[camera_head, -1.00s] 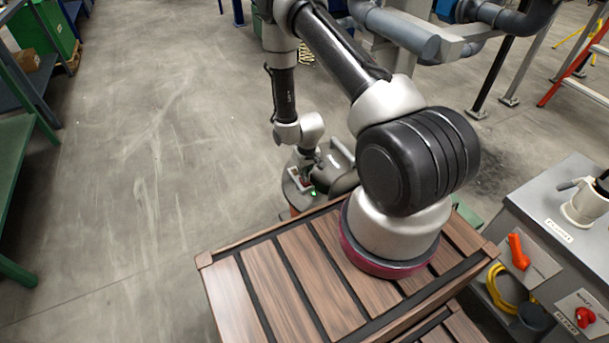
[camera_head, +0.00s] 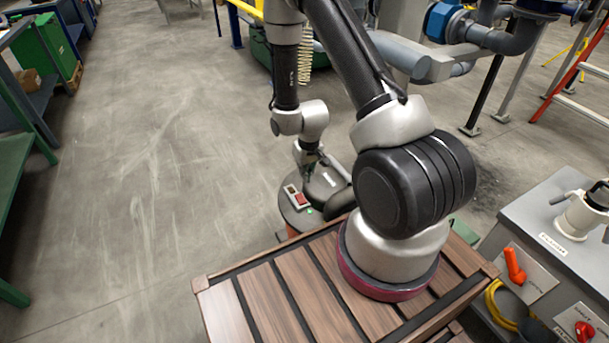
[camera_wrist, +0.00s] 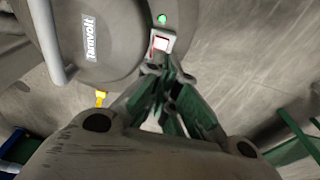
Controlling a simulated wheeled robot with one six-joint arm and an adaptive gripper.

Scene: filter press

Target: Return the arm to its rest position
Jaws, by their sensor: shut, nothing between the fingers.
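My arm reaches from its base, mounted on a brown slatted top, out and down to my gripper (camera_head: 309,168). The gripper is shut and empty, just above a round grey machine (camera_head: 328,187). In the wrist view, the green-and-dark fingers (camera_wrist: 159,68) come together in front of the red rocker switch (camera_wrist: 160,43) in its pale frame. The switch also shows in the head view (camera_head: 299,197), clear of the fingers, with a lit green lamp (camera_head: 309,211) beside it. The fingertips appear apart from the switch. The fingers cover part of the machine's near side in the wrist view.
A grey panel (camera_head: 525,208) with an orange handle (camera_head: 514,264) and red knob (camera_head: 584,331) stands at right. Large grey pipes (camera_head: 490,40) and an orange ladder (camera_head: 570,70) are behind. A green bench (camera_head: 14,165) is at left. The floor (camera_head: 150,180) between is open.

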